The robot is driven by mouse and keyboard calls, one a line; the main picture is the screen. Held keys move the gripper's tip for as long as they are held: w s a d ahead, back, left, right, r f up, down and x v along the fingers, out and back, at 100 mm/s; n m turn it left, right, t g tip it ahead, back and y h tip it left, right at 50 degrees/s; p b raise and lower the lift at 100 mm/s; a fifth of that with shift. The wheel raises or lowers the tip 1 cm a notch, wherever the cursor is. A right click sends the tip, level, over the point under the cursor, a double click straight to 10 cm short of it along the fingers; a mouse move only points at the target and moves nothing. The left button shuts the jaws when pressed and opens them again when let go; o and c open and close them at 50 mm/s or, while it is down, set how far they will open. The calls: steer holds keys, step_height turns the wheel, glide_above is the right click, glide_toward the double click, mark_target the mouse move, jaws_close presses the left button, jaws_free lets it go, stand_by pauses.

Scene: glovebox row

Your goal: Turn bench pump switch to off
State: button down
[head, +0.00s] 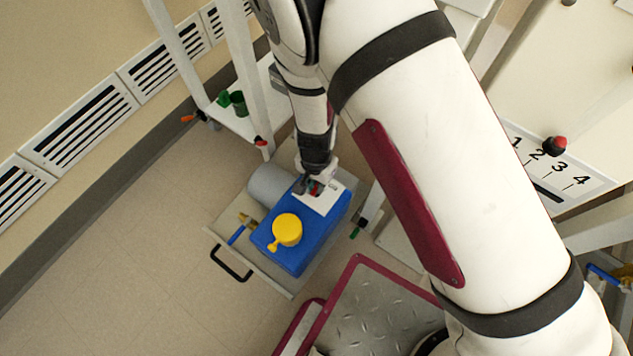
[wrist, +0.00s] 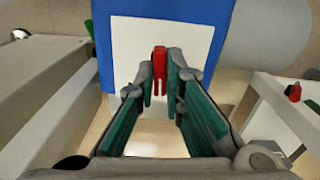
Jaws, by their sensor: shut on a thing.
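The bench pump is a blue box (head: 318,230) with a grey cylinder (head: 270,184) beside it and a yellow round part (head: 287,230) on top. A white plate (head: 322,203) lies on its far end. My gripper (head: 313,187) is over that plate. In the wrist view, the red switch lever (wrist: 160,62) stands in front of the white plate (wrist: 188,42), between the fingertips of my gripper (wrist: 160,78). The gripper is shut on the red lever. Any on or off marking on the plate cannot be read.
The pump sits on a light tray (head: 278,283) with a black handle (head: 231,264). A white shelf frame (head: 244,125) with a green cup (head: 239,103) stands behind. A panel numbered 1 to 4 (head: 550,165) is at right. Floor at left is clear.

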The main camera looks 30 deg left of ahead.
mark_target(316, 187)
steer(key=shift+n+p, duration=0.5)
steer(key=shift+n, duration=1.8)
steer(key=c, duration=1.7)
jaws_free()
step_height(316, 187, up, 12)
